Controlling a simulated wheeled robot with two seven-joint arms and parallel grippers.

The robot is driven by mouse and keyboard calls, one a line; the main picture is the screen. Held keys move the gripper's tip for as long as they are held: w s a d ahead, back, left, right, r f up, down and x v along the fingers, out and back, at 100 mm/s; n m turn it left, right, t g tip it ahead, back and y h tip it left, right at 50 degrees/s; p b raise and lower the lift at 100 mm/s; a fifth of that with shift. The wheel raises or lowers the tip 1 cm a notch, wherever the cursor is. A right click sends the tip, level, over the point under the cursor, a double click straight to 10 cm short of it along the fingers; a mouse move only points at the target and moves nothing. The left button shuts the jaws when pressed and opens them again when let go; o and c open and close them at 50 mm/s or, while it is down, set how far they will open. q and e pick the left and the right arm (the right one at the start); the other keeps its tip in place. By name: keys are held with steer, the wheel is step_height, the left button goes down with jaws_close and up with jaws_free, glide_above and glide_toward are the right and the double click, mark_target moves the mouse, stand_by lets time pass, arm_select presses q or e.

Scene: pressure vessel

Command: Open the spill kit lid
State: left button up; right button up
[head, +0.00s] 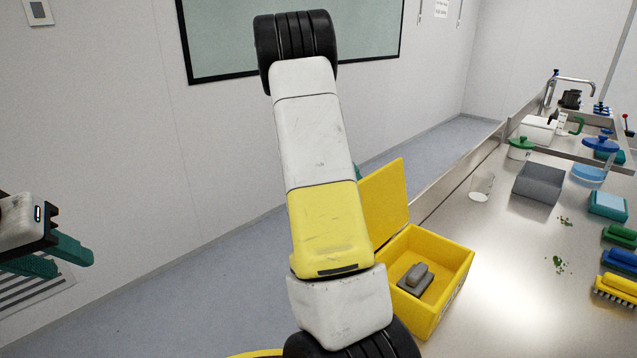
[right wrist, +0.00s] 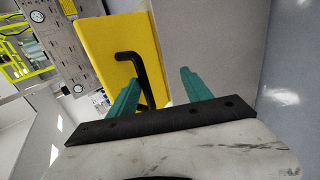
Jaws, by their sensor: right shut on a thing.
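The yellow spill kit box (head: 404,308) stands at the near left end of the steel counter. Its yellow lid (head: 385,206) stands raised at the box's back left side, and the box is open, with a grey object (head: 416,281) inside. In the right wrist view, my right gripper (right wrist: 156,84) has its green fingers around the black handle (right wrist: 141,72) of the yellow lid and is shut on it. In the head view, my arm hides most of that gripper and the handle. My left gripper (head: 72,258) is at the far left, away from the box, its green fingers apart and empty.
The floor left of the box is clear.

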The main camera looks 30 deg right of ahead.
steer(key=v, duration=0.7)
steer(key=shift+w, duration=0.3)
steer(key=shift+a+r, duration=0.15)
steer(key=shift+r, duration=0.05)
steer(key=s+a+r+n+t+y, duration=0.1)
steer(key=s+a+n+t+y, duration=0.1)
steer(key=s+a+n+t, duration=0.5)
steer(key=s+a+r+n+t+y, duration=0.1)
steer(key=s+a+n+t+y, duration=0.2)
steer(key=s+a+n+t, duration=0.4)
steer(key=s+a+t, duration=0.1)
steer(key=s+a, duration=0.2)
steer(key=a, duration=0.4)
steer(key=shift+a+r+n+t+y, duration=0.3)
steer(key=shift+n+t, duration=0.1)
